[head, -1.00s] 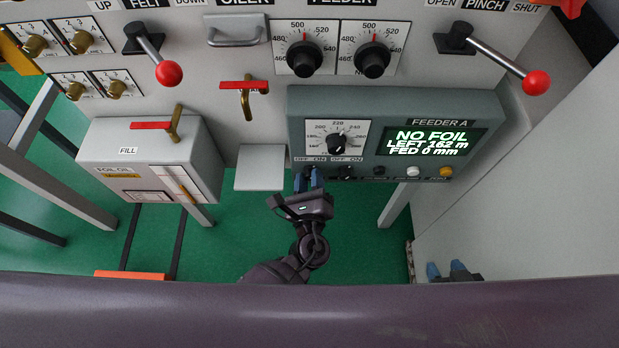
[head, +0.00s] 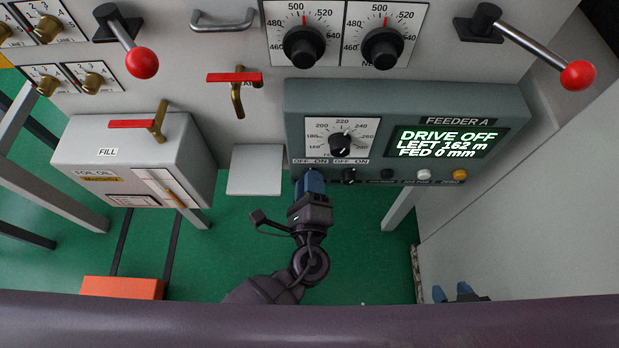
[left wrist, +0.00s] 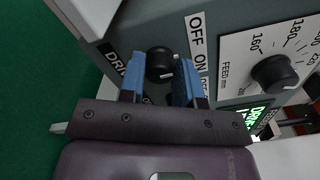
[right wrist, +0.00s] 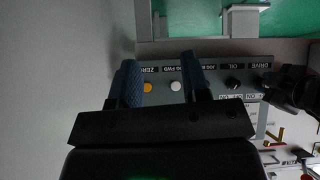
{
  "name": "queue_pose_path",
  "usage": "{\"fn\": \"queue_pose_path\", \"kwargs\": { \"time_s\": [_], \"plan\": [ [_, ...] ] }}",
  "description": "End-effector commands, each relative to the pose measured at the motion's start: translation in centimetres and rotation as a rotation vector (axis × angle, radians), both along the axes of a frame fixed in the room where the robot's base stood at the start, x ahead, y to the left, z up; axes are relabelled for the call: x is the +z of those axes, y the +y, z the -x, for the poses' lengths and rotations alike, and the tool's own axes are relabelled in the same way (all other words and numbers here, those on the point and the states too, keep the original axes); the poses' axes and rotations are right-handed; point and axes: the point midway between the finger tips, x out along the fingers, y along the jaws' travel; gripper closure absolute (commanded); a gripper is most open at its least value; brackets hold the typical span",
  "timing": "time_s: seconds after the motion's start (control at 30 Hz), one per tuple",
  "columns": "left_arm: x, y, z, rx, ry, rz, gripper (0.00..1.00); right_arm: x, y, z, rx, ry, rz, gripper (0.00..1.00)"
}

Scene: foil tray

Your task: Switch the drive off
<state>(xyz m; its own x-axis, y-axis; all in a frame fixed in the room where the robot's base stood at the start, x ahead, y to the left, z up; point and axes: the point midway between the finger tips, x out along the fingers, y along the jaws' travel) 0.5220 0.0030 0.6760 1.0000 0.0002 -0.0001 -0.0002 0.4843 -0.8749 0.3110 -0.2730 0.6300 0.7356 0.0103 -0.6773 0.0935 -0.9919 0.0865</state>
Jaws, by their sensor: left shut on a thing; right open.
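The drive switch is a black knob (left wrist: 160,62) beside an OFF/ON label in the left wrist view. My left gripper (head: 311,178) is at the lower left of the feeder box (head: 400,100); its blue fingers (left wrist: 160,82) are shut on the knob from both sides. In the head view my gripper hides the knob. The feeder display (head: 445,143) reads "DRIVE OFF", "LEFT 162 m", "FED 0 mm". My right gripper (head: 453,293) is open and empty, low at the right; in the right wrist view (right wrist: 160,80) it faces the panel from a distance.
On the feeder box are a feed dial (head: 341,146), a second black switch (head: 348,176), a white button (head: 424,174) and an orange button (head: 460,174). A fill box (head: 130,160) with a red-handled valve is at left. Red-knobbed levers (head: 577,75) stick out above.

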Motion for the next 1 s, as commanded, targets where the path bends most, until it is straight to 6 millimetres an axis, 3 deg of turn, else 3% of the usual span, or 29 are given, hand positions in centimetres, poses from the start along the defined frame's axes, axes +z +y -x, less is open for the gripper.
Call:
{"fn": "queue_pose_path", "kwargs": {
  "time_s": [0.1, 0.5, 1.0],
  "plan": [
    [-0.8, 0.0, 0.2, 0.0, 0.01, 0.109, 0.93, -0.9, 0.1, 0.2, 0.019, 0.009, 0.017, 0.57],
    [-0.6, 0.0, 0.2, 0.001, 0.008, 0.402, 0.93, -0.7, 0.8, -1.1, 0.07, -0.035, 0.05, 0.57],
    [-0.2, 0.0, 0.0, 0.0, 0.002, 0.521, 0.93, -0.2, 1.0, -1.7, 0.094, -0.061, 0.067, 0.57]
  ]
}}
